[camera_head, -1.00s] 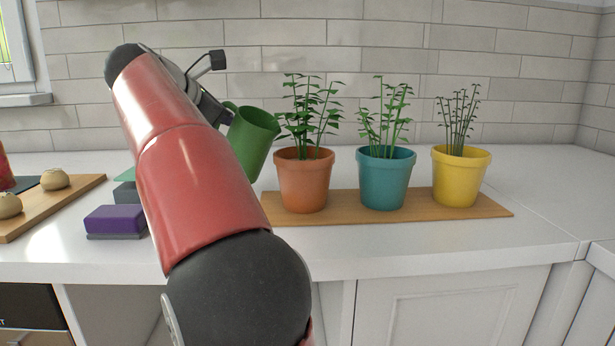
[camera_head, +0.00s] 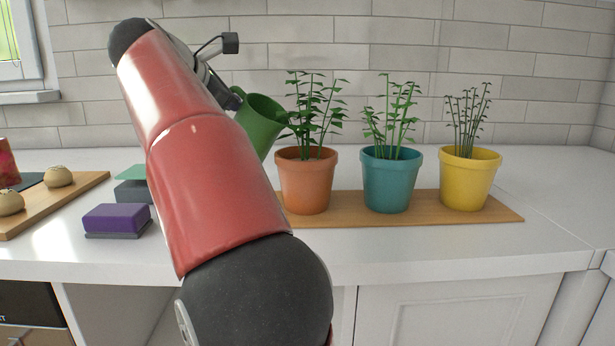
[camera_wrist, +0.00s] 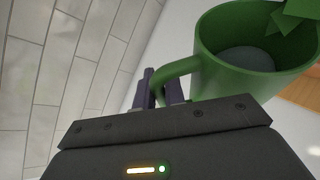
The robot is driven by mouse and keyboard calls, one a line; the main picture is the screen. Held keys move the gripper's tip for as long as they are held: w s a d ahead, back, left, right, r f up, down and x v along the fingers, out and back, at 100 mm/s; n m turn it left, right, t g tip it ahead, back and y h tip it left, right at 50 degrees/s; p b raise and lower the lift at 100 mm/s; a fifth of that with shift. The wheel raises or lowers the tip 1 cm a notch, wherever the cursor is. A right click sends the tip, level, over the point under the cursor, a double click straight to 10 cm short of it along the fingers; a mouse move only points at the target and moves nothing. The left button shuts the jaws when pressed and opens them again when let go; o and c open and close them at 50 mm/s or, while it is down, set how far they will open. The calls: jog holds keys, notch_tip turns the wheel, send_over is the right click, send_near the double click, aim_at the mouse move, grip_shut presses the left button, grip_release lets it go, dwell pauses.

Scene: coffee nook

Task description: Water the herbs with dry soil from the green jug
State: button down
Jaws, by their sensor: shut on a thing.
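The green jug (camera_head: 262,122) is held in the air, tilted to the right, its rim close to the leaves over the terracotta pot (camera_head: 305,182). In the wrist view the jug (camera_wrist: 262,55) shows its open top, and my gripper (camera_wrist: 165,88) is shut on its handle. In the head view my arm hides most of the gripper. The herb (camera_head: 316,112) in the terracotta pot is leafy and green. A teal pot (camera_head: 390,182) with a leafy herb (camera_head: 392,115) stands in the middle. A yellow pot (camera_head: 467,180) with a thin, sparse herb (camera_head: 468,112) stands at right. The soil is hidden.
The pots stand on a wooden board (camera_head: 435,212) on the white counter. At left are a purple block (camera_head: 117,218), a grey block (camera_head: 132,192) and a board (camera_head: 75,192) with buns (camera_head: 58,176). A tiled wall stands behind. The counter right of the pots is clear.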

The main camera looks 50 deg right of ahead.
jog(key=shift+s+d+r, duration=0.1)
jog(key=shift+s+r, duration=0.2)
jog(key=shift+r, duration=0.25)
jog(key=shift+s, duration=0.1)
jog(key=shift+s+b, duration=0.35)
jog(key=shift+s, duration=0.4)
